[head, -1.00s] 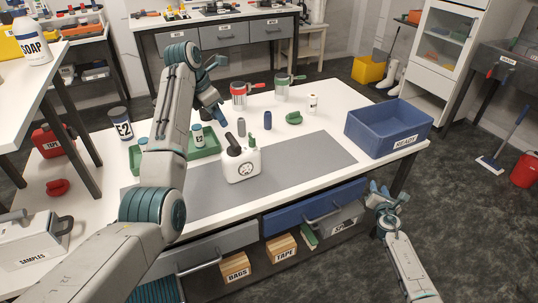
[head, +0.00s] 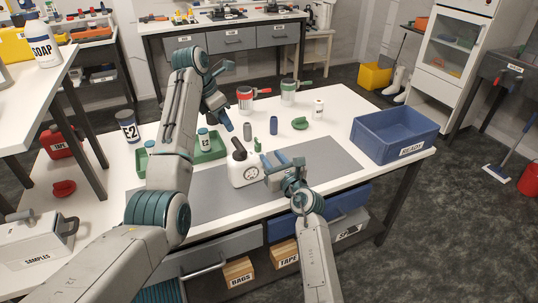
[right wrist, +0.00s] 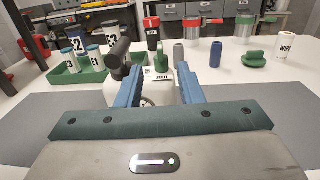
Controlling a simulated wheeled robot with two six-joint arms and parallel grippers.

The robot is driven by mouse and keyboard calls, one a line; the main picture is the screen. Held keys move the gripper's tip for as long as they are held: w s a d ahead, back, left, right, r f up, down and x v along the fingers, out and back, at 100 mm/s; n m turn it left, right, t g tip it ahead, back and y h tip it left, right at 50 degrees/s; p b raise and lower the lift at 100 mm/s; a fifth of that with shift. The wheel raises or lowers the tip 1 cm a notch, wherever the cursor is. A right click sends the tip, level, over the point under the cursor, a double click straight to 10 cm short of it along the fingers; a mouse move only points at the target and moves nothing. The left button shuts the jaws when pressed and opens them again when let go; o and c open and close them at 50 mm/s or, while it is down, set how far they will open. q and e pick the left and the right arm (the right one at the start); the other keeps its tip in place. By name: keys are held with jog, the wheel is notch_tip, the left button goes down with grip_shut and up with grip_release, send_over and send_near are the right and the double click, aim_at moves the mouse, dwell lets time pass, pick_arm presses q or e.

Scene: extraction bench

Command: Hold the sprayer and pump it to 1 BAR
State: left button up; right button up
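The sprayer is a white bottle (head: 243,172) with a round dial on its front, a black pump handle and a green part at the top. It stands upright on the grey mat. My right gripper (head: 279,164) is just right of it, open. In the right wrist view, its two blue fingers (right wrist: 159,84) point at the sprayer (right wrist: 158,78), which shows between and beyond them; I cannot tell whether they touch it. The dial is partly hidden there and I cannot read it. My left gripper (head: 224,117) hangs behind the sprayer, above the table; its finger opening is unclear.
A green tray (head: 213,153) with small bottles stands left of the sprayer. A blue READY bin (head: 398,142) is at the right. The mat's right part (head: 335,165) is clear.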

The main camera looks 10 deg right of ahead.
aim_at(260, 144)
jog(key=x, duration=1)
jog(key=shift+w+a, duration=0.1)
jog(key=shift+w, duration=0.25)
grip_shut()
dwell(0.5)
